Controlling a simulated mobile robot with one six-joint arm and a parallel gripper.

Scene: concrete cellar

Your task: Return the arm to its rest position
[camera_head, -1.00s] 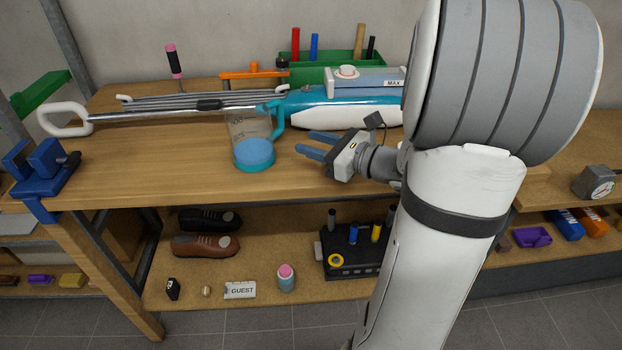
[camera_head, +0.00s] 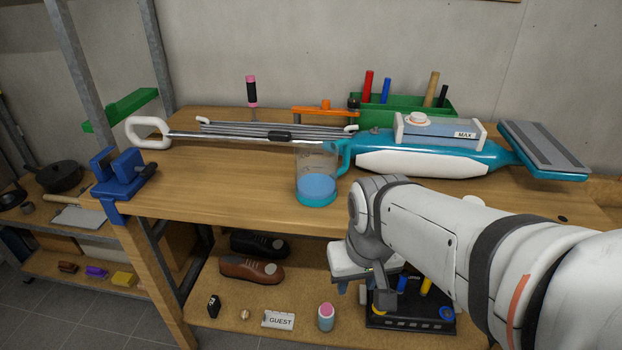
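My arm (camera_head: 430,225) reaches in from the lower right and folds downward at its wrist, in front of the workbench's front edge. My gripper (camera_head: 353,289) hangs below the bench top, in front of the lower shelf, pointing down. Its blue-grey fingers show small and partly hidden under the pale gripper body. They look apart, with nothing visible between them. The clear measuring jug (camera_head: 316,178) with blue contents and a teal handle stands upright on the bench, up and left of my gripper and apart from it.
A long teal-and-white vacuum cleaner (camera_head: 420,163) lies across the workbench (camera_head: 220,185). A green bin (camera_head: 405,108) stands behind it. A blue vise (camera_head: 122,180) is clamped at the left edge. The shelf below holds shoes (camera_head: 252,269), a pink-topped bottle (camera_head: 326,317) and a black tool holder (camera_head: 400,317).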

